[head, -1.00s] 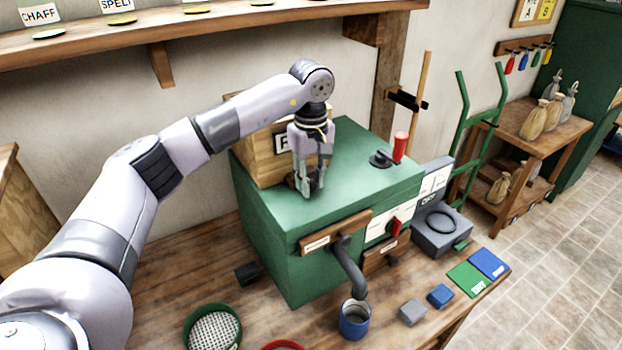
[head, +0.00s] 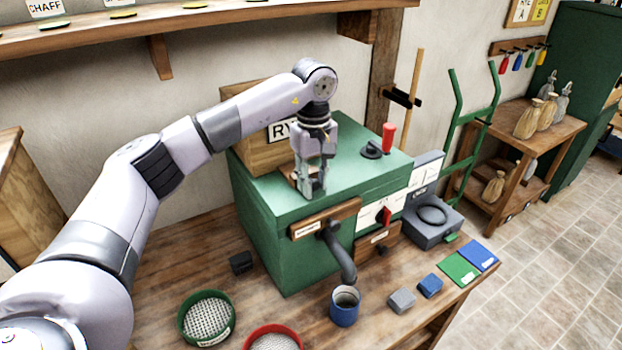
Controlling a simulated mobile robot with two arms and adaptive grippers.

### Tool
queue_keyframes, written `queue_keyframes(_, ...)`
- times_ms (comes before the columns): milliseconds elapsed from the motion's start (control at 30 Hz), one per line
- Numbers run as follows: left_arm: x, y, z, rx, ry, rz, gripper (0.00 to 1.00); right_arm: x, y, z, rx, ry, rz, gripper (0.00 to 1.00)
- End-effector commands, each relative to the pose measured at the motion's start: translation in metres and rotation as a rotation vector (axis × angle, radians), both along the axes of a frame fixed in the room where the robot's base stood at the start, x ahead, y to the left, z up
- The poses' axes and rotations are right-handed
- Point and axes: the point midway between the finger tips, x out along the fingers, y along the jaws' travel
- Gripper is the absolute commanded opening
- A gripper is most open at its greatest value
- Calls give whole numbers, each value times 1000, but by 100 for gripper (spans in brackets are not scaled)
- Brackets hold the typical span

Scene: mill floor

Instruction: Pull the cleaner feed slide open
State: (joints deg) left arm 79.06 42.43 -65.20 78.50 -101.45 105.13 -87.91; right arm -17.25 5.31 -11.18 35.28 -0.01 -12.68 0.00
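The green cleaner (head: 268,238) stands on the wooden bench with a wooden hopper box (head: 252,150) on top. The hopper's label reads "RY", the rest hidden by my arm. My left gripper (head: 312,192) points down at the hopper's front foot, just above the cleaner's top near its front edge. A small brown wooden piece, seemingly the feed slide (head: 290,179), shows between the hopper and the fingers. The fingers are close together and appear shut on its front end, which they mostly hide. My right gripper is not in view.
A grey spout (head: 340,258) hangs in front above a blue cup (head: 345,308). Green (head: 207,318) and red (head: 272,339) sieves lie on the bench. A grey scale (head: 432,222) stands at right.

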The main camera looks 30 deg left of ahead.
Motion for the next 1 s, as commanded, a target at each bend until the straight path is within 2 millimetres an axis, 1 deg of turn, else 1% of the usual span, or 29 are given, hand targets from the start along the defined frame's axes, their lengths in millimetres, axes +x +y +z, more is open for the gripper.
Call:
queue_keyframes(33,-1,0,-2,1,6,-2,29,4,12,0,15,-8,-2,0)
queue_keyframes(100,-1,0,-2,3,4,-1,34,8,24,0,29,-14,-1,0)
queue_keyframes(167,-1,1,-1,3,3,0,38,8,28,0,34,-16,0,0)
queue_keyframes(267,0,2,-1,3,2,2,43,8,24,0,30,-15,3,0)
queue_keyframes(500,0,3,0,4,-1,4,43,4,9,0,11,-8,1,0)
queue_keyframes(600,1,3,4,3,-3,4,43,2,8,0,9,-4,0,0)
queue_keyframes(667,1,3,10,3,-4,4,43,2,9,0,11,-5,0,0)
queue_keyframes(767,2,3,26,4,-6,4,43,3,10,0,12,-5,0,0)
queue_keyframes(1000,2,3,78,3,-4,3,43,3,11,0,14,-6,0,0)
